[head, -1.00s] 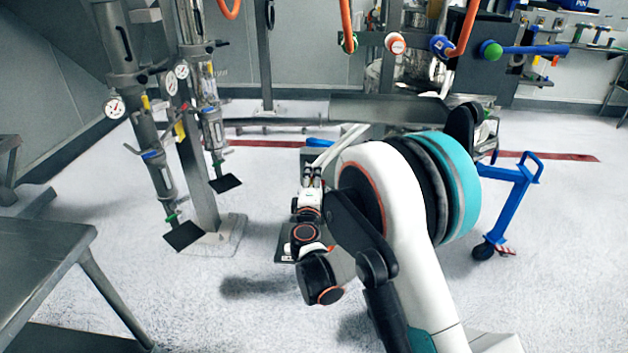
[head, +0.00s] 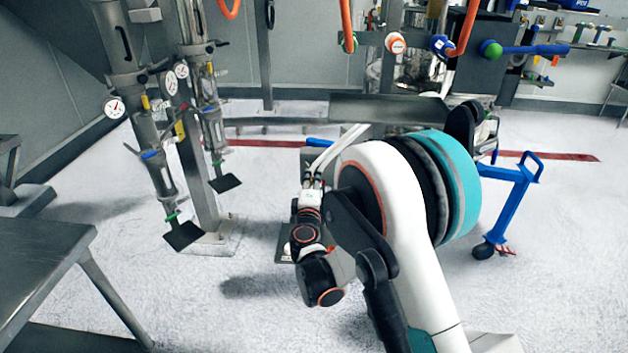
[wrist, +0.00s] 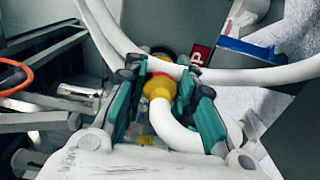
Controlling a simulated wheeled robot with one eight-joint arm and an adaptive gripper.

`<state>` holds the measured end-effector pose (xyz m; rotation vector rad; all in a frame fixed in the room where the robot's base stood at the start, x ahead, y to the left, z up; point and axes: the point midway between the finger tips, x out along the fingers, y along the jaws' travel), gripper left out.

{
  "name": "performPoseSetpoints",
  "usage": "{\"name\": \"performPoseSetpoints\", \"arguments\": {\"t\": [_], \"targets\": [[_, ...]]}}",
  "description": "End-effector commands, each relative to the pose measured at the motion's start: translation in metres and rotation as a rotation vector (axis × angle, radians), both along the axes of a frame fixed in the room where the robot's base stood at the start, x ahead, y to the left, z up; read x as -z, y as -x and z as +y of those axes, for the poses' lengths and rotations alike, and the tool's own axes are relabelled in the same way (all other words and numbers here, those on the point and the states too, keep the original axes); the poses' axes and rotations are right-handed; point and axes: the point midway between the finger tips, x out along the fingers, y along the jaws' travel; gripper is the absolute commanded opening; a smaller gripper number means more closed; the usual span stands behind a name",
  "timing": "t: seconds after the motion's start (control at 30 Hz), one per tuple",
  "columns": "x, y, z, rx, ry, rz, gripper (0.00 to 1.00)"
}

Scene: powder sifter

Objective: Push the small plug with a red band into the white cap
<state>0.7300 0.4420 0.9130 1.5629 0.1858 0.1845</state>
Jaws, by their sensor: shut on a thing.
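In the wrist view, the teal fingers of my gripper (wrist: 160,93) are closed around a small yellow fitting with a red-orange band (wrist: 159,82). A thick white hose (wrist: 175,130) curves away from its near side. I take this fitting for the plug, though the fingers hide part of it. A dark round ring (wrist: 164,52) shows just beyond it. I cannot clearly pick out the white cap. In the head view, my gripper (head: 312,182) is small, beside the white hoses (head: 330,152), and what it holds cannot be made out.
A red label (wrist: 202,52) and a blue strip (wrist: 248,48) lie beyond the fingers. White hoses cross close above them. In the head view, a blue wheeled frame (head: 515,210) stands right, a metal table (head: 45,265) left, and a steel post (head: 200,180) left of my gripper. Open floor lies between.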

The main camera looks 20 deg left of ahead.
Motion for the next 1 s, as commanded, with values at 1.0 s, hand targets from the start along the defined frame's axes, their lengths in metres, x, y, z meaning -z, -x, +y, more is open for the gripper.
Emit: {"name": "performPoseSetpoints", "arguments": {"t": [1.0], "targets": [[0.000, 0.036, -0.009, 0.000, 0.000, 0.000, 0.00]]}}
